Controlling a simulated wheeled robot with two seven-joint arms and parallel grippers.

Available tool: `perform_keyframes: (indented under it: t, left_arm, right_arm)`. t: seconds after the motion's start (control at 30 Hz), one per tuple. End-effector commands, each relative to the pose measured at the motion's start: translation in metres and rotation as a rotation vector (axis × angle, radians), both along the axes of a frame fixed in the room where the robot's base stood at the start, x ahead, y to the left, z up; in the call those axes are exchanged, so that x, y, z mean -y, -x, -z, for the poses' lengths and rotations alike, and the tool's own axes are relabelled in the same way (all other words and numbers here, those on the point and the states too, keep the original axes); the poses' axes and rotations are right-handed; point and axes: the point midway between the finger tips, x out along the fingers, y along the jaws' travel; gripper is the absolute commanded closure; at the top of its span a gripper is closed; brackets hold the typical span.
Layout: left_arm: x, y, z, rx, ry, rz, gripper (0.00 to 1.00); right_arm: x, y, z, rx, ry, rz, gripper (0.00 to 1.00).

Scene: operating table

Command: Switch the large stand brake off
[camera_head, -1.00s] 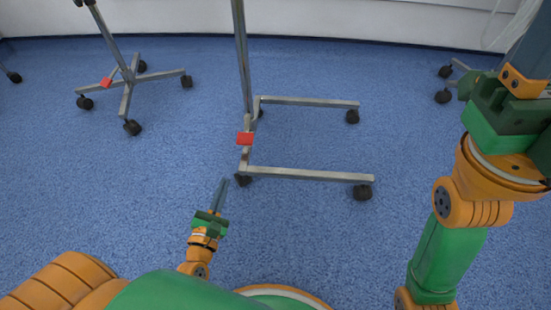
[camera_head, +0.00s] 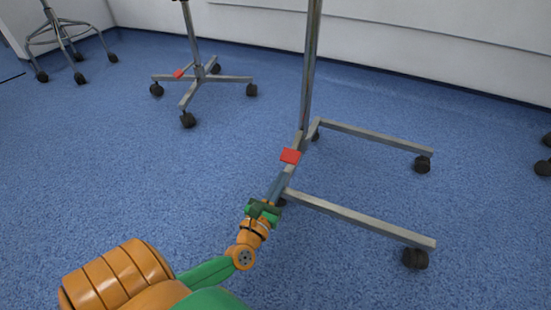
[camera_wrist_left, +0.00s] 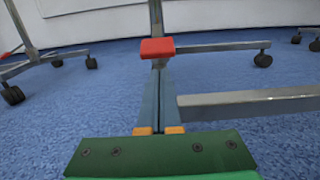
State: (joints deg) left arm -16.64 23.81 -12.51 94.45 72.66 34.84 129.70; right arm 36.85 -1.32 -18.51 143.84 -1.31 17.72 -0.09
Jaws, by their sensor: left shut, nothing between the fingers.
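The large stand has a U-shaped metal base (camera_head: 360,217) on black casters and an upright pole (camera_head: 311,70). Its red brake pedal (camera_head: 290,156) sits low on the base, near the foot of the pole. It also shows in the left wrist view (camera_wrist_left: 157,48), straight ahead of the fingers. My left gripper (camera_head: 282,183) is shut and empty, its fingertips just short of the pedal in the head view. In the left wrist view the closed fingers (camera_wrist_left: 160,82) point at the pedal's underside; I cannot tell whether they touch it. My right gripper is out of view.
A smaller stand (camera_head: 195,88) with its own red pedal (camera_head: 179,73) is at the back left. A wheeled stool (camera_head: 62,45) stands further left. A white wall (camera_head: 420,45) closes off the back.

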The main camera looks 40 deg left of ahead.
Motion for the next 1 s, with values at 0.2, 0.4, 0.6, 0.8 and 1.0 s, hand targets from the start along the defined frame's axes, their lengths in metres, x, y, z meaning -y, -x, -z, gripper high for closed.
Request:
perform_keyframes:
  t: [0.2, 0.4, 0.6, 0.8, 1.0]
  left_arm:
    - [-0.008, -0.032, -0.001, 0.001, 0.000, -0.001, 1.00]
    - [-0.009, -0.040, -0.003, -0.002, 0.000, 0.000, 1.00]
    - [-0.009, -0.039, -0.003, -0.002, 0.000, 0.000, 1.00]
    - [-0.010, -0.039, -0.018, -0.055, 0.010, -0.003, 1.00]
    - [-0.008, -0.034, -0.037, -0.214, 0.054, -0.002, 1.00]
  right_arm:
    - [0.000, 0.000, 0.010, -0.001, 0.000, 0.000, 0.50]
    - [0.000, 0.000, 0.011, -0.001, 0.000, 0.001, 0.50]
    - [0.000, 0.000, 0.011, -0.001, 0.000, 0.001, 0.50]
    - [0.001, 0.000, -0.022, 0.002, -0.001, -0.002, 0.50]
    - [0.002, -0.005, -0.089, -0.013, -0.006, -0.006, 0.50]
